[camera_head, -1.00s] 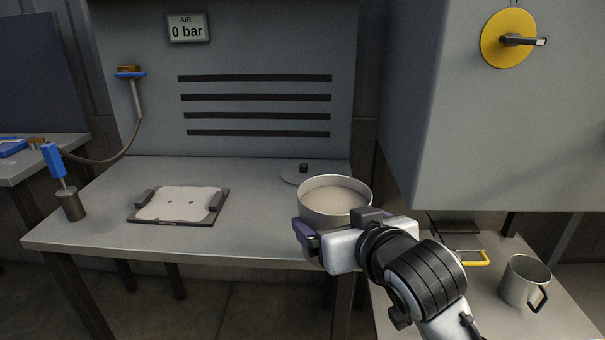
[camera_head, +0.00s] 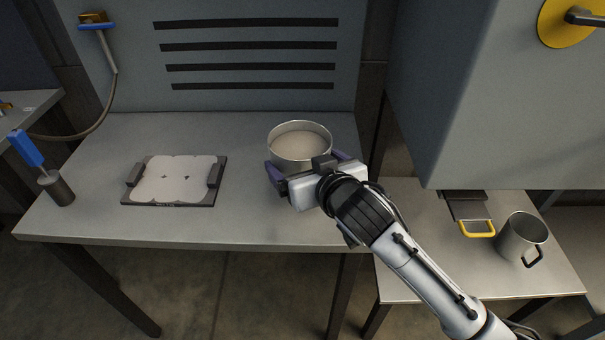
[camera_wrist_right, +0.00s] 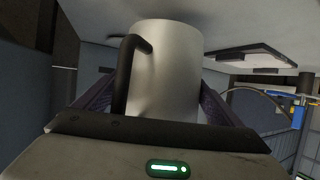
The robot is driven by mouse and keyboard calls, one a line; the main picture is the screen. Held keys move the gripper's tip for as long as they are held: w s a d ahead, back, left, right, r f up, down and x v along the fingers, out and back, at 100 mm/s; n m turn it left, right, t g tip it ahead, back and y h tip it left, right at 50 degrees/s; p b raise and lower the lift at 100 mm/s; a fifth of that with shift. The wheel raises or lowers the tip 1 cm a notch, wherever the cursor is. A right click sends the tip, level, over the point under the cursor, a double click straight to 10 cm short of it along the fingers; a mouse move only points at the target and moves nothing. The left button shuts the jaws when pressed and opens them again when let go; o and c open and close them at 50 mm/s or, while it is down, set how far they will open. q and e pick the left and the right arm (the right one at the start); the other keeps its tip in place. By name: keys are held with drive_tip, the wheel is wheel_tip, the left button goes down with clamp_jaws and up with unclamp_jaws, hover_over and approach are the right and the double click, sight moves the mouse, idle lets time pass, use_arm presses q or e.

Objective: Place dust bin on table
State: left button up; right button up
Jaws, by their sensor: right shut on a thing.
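The dust bin (camera_head: 300,145), a round metal can with pale contents, is upright over the right end of the table (camera_head: 250,215). My right gripper (camera_head: 308,172) is shut around its near side. In the right wrist view the bin (camera_wrist_right: 170,70) shows its smooth metal wall and black handle between the dark purple fingers of the gripper (camera_wrist_right: 155,95). The bin's base is hidden by the gripper in the head view, and I cannot tell whether it touches the tabletop. My left gripper is out of view.
A dark-framed plate with white pads (camera_head: 175,180) lies at the table's middle left. A lower side table at right holds a metal mug (camera_head: 520,237) and a yellow-handled item (camera_head: 478,228). A grey cabinet (camera_head: 500,110) overhangs it.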

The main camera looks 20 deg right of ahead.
drive_tip(key=shift+f, duration=1.55)
drive_tip(key=shift+f, duration=0.15)
drive_tip(key=o, duration=1.2)
drive_tip(key=shift+f, duration=0.15)
drive_tip(key=shift+c, duration=0.2)
drive_tip(key=shift+r, duration=0.25)
drive_tip(key=v, duration=1.2)
